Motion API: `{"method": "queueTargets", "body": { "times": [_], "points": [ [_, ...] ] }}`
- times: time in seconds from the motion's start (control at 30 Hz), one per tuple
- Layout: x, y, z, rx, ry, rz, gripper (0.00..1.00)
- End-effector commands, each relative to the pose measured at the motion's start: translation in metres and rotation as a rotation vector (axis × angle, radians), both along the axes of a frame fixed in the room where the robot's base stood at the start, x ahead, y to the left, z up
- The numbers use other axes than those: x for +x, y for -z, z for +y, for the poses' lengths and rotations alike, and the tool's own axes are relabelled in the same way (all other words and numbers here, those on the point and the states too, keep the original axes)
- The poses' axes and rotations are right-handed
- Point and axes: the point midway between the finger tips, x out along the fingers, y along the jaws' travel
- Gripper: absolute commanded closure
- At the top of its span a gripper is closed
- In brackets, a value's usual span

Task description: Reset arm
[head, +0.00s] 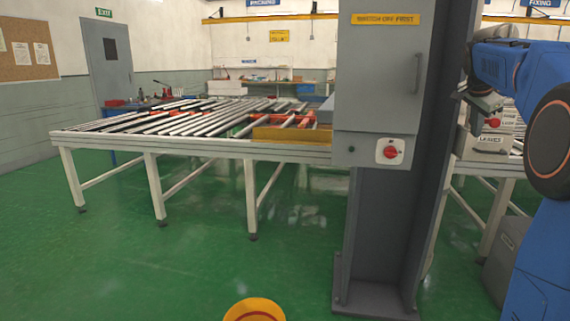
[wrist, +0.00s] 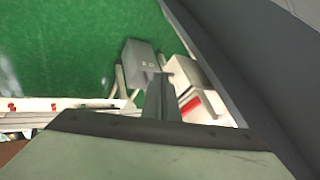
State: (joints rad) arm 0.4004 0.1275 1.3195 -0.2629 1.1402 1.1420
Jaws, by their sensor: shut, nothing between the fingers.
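My blue arm shows at the right of the head view, folded, with its upper end reaching left towards the grey column. My gripper (wrist: 160,95) shows in the wrist view as a narrow grey shape near the middle. It is shut with nothing in it. Green floor and machine parts lie beyond it. In the head view the end of my arm is small and close behind the column's right edge, so the fingers are hard to make out there.
A grey column (head: 385,220) with a switch box (head: 383,70) and red knob (head: 390,152) stands close ahead, beside my arm. A roller conveyor (head: 190,146) runs to its left. The green floor (head: 170,270) at left is clear.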

Motion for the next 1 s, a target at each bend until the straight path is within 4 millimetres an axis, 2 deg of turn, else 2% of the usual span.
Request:
{"method": "queueTargets", "body": {
  "times": [0.03, 0.1, 0.47, 0.77, 1.0],
  "points": [
    [-0.013, 0.001, 0.02, -0.006, -0.047, 0.015, 1.0],
    [-0.028, 0.007, 0.044, -0.013, -0.116, 0.038, 1.0],
    [-0.122, 0.05, 0.155, -0.06, -0.466, 0.147, 1.0],
    [-0.213, 0.106, 0.23, -0.108, -0.756, 0.22, 1.0],
    [-0.289, 0.165, 0.279, -0.152, -0.985, 0.267, 1.0]
  ]
}}
